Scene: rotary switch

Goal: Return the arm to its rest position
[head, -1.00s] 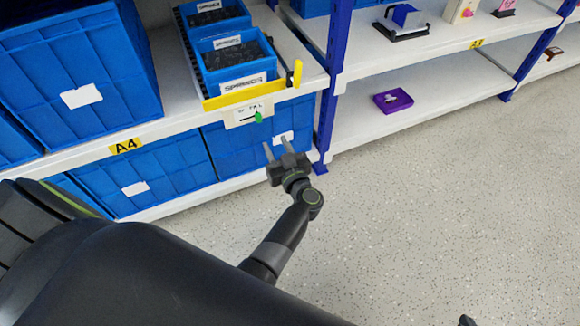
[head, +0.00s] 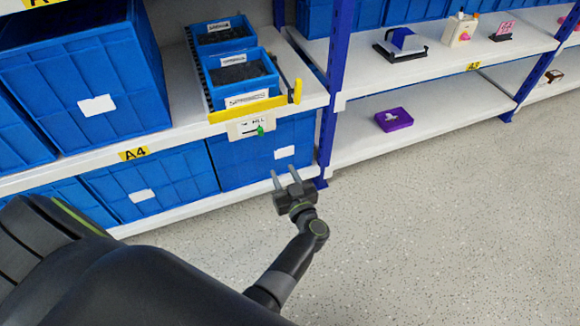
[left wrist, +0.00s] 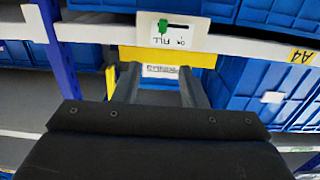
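My left gripper (head: 284,181) is in front of the shelf, below and a little to the right of the switch panel in the head view. Its two fingers are apart with nothing between them, also in the left wrist view (left wrist: 160,90). The rotary switch is a green knob (head: 260,130) on a white panel (head: 244,128) at the shelf's front edge. In the left wrist view the panel appears upside down with the green knob (left wrist: 163,26) near the top. The gripper does not touch it. My right gripper is not in view.
Blue bins (head: 248,75) stand on the shelf above the panel, behind a yellow strip (head: 248,108). Larger blue crates (head: 85,80) fill the left bays. A blue post (head: 329,110) stands to the right. A purple item (head: 393,119) lies on a lower shelf. The floor (head: 450,230) is clear.

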